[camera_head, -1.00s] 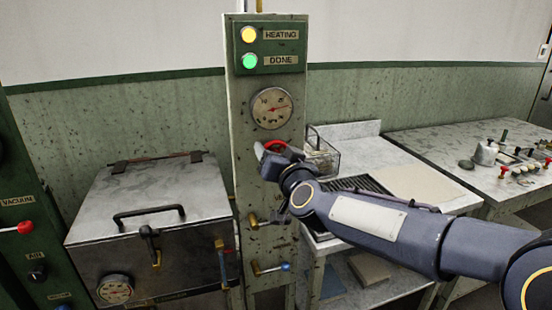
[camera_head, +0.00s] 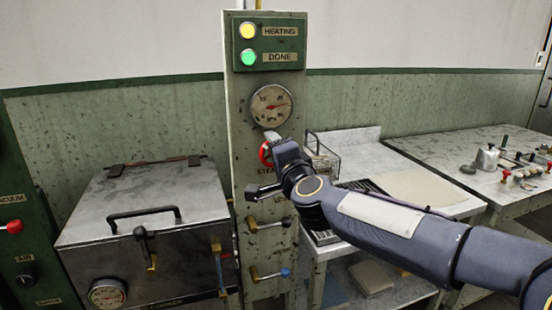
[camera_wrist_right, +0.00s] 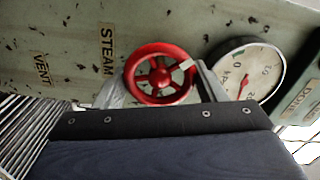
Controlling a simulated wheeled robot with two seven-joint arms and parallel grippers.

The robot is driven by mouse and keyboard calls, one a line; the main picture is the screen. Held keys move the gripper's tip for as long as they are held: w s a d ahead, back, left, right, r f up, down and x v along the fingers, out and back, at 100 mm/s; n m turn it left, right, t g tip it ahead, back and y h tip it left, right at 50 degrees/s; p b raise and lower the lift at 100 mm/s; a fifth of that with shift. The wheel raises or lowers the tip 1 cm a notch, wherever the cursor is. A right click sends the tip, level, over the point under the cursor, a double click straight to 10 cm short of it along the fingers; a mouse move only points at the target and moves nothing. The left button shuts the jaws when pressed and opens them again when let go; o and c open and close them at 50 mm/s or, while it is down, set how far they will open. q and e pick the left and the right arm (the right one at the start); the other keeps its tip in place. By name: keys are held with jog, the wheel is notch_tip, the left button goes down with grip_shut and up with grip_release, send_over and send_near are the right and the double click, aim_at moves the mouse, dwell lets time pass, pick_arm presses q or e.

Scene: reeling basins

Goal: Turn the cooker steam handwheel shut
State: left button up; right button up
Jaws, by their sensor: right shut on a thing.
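The red steam handwheel (camera_head: 265,154) sits on the green-grey post below the round gauge. Only the left part of its rim shows in the head view, with my right gripper covering the rest. In the right wrist view the whole spoked handwheel (camera_wrist_right: 150,78) shows beside the STEAM label, with a pale tab on its rim. My right gripper (camera_head: 264,164) is shut on the handwheel, one finger above and one below it in the head view. In the wrist view its fingers (camera_wrist_right: 160,86) lie at either side of the rim. My left gripper is not in view.
The pressure gauge (camera_head: 271,105) is just above the wheel, below lit yellow and green lamps. Lever valves (camera_head: 270,272) stick out lower on the post. The metal cooker (camera_head: 150,220) stands left, a marble table (camera_head: 440,205) with a wire basket right.

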jog(key=m, duration=0.2)
jog(key=m+b, duration=0.2)
jog(key=m, duration=0.1)
jog(key=shift+f+m, duration=0.25)
jog(key=shift+m, duration=0.05)
jog(key=shift+m+b, duration=0.6)
jog(key=shift+m, duration=1.3)
jog(key=o, duration=1)
jog(key=shift+r, duration=0.1)
jog(key=v, duration=0.8)
